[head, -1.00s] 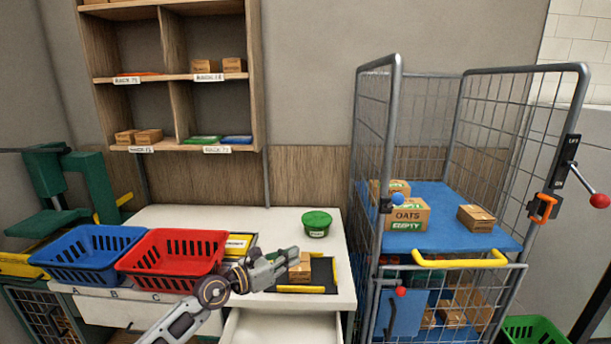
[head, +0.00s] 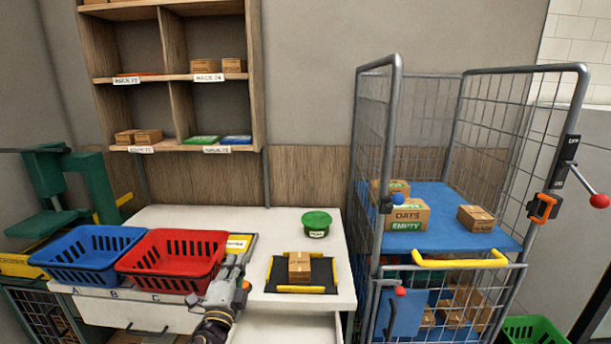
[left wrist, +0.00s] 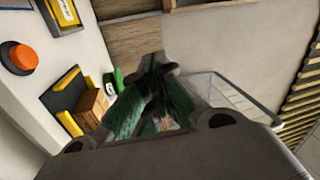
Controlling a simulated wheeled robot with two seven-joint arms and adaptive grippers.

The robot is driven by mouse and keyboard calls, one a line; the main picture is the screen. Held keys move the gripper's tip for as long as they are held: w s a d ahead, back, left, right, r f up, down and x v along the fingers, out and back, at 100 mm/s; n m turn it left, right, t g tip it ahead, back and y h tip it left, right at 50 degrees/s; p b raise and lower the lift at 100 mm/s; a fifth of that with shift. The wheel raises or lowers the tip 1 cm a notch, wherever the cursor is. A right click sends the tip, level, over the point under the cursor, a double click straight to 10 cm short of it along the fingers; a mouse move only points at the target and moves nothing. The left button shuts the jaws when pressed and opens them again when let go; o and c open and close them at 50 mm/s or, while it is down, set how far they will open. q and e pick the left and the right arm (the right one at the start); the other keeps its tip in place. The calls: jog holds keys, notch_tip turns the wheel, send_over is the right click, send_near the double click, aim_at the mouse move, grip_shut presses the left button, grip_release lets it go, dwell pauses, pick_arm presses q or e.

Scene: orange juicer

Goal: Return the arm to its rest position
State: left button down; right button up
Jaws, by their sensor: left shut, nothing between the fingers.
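My left gripper (head: 232,272) is in front of the table, just right of the red basket (head: 172,262). It is shut and empty, pointing up and away in the head view. The left wrist view shows its closed fingers (left wrist: 155,75) in the middle, with nothing visible held. My right gripper is in neither view. A small cardboard box (head: 299,266) sits on a black mat with yellow side bars (head: 322,275), apart from my gripper. The box also shows in the left wrist view (left wrist: 93,104).
A blue basket (head: 88,255) stands left of the red one. A green round container (head: 316,223) is at the table's back right. An open drawer (head: 285,328) juts out below the table (head: 270,222). A wire cage cart (head: 398,160) stands on the right.

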pick_arm(q)
jog(key=s+a+f+n+g+y, duration=0.2)
jog(key=s+a+f+n+g, duration=0.25)
jog(key=f, duration=0.35)
jog(key=s+a+f+n+g+y, duration=0.2)
jog(key=s+a+f+n+g, duration=0.15)
jog(key=s+f+n, duration=0.3)
jog(key=s+d+f+n+g+h, duration=0.2)
jog(key=s+f+g, duration=0.25)
jog(key=s, duration=0.45)
jog(key=s+d+f+n+g+h, duration=0.2)
jog(key=s+f+g, duration=0.25)
jog(key=s, duration=0.45)
notch_tip(320, 180, down, 34)
jog(key=s, duration=0.3)
jog(key=s+a+f+g, duration=0.1)
jog(key=s+a+f, duration=0.1)
jog(key=s+f, duration=0.8)
jog(key=s+a+f+g, duration=0.1)
jog(key=s+a+f, duration=0.1)
jog(key=s+f, duration=0.8)
jog(key=shift+s+a+m, duration=0.2)
jog(key=shift+s+m, duration=0.2)
jog(key=shift+s, duration=0.45)
